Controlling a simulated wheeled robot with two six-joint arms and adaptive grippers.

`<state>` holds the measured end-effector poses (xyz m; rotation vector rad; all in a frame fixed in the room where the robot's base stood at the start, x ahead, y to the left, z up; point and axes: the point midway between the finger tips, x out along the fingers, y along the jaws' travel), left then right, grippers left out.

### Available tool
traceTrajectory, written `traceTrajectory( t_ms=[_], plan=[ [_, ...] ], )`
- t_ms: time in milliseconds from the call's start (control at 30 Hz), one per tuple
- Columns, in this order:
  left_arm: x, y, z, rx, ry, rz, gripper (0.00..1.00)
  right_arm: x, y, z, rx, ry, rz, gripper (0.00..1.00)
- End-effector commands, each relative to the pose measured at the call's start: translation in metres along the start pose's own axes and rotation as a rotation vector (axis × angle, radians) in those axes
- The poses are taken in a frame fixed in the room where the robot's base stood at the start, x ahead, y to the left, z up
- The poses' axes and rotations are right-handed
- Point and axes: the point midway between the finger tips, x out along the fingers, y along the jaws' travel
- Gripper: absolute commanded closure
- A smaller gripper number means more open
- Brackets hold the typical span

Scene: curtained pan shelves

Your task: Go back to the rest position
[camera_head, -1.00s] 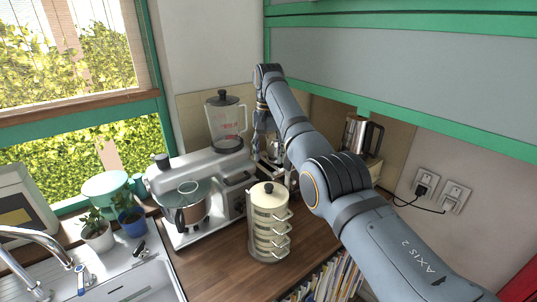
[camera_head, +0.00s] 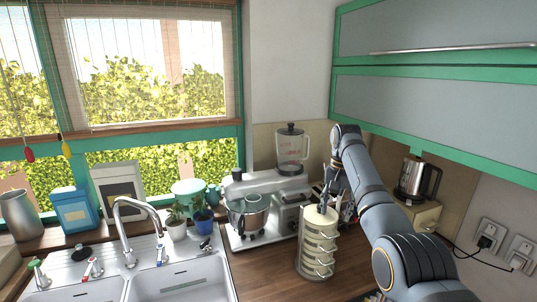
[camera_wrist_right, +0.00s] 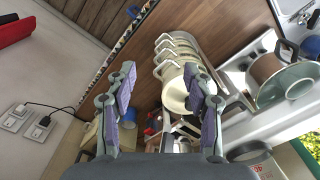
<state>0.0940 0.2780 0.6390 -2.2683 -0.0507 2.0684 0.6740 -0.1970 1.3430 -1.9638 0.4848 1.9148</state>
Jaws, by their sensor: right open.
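My right arm comes in from the lower right in the head view. My right gripper (camera_head: 338,203) is just behind and beside the top of a stack of cream pans (camera_head: 318,242) in an upright rack on the wooden counter. In the right wrist view, my right gripper (camera_wrist_right: 160,82) has its two fingers spread wide with nothing held between them. The pan stack (camera_wrist_right: 176,62) shows beyond and between the fingers, its handles pointing left. Whether a fingertip touches it, I cannot tell. My left gripper is out of view.
A silver stand mixer (camera_head: 262,200) with a glass blender jar (camera_head: 291,148) stands left of the pans. A kettle (camera_head: 417,181) is at the right, below green-framed cabinets (camera_head: 430,105). A sink (camera_head: 180,284) and tap (camera_head: 135,210) lie left.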

Motion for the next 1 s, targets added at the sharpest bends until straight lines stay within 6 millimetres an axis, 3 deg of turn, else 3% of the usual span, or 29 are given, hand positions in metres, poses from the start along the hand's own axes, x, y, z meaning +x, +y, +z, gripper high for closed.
traceTrajectory(
  t_ms=[100, 233, 367, 533, 700, 800, 1000],
  plan=[
    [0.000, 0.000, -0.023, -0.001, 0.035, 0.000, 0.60, 0.027, 0.003, -0.002, -0.013, 0.005, -0.004, 0.48],
    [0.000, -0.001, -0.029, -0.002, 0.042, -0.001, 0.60, 0.062, 0.009, -0.002, -0.034, 0.019, -0.012, 0.48],
    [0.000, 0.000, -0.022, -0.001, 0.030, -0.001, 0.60, 0.105, 0.019, 0.001, -0.059, 0.039, -0.019, 0.48],
    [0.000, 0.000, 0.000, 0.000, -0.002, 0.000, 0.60, 0.178, 0.045, 0.022, -0.113, 0.077, -0.021, 0.48],
    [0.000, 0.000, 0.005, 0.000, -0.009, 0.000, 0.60, 0.257, 0.094, 0.079, -0.207, 0.143, -0.011, 0.48],
    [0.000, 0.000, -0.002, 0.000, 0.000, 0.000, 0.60, 0.286, 0.125, 0.124, -0.276, 0.183, 0.000, 0.48],
    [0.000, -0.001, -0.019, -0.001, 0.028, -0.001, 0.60, 0.300, 0.169, 0.199, -0.394, 0.242, 0.013, 0.48]
  ],
)
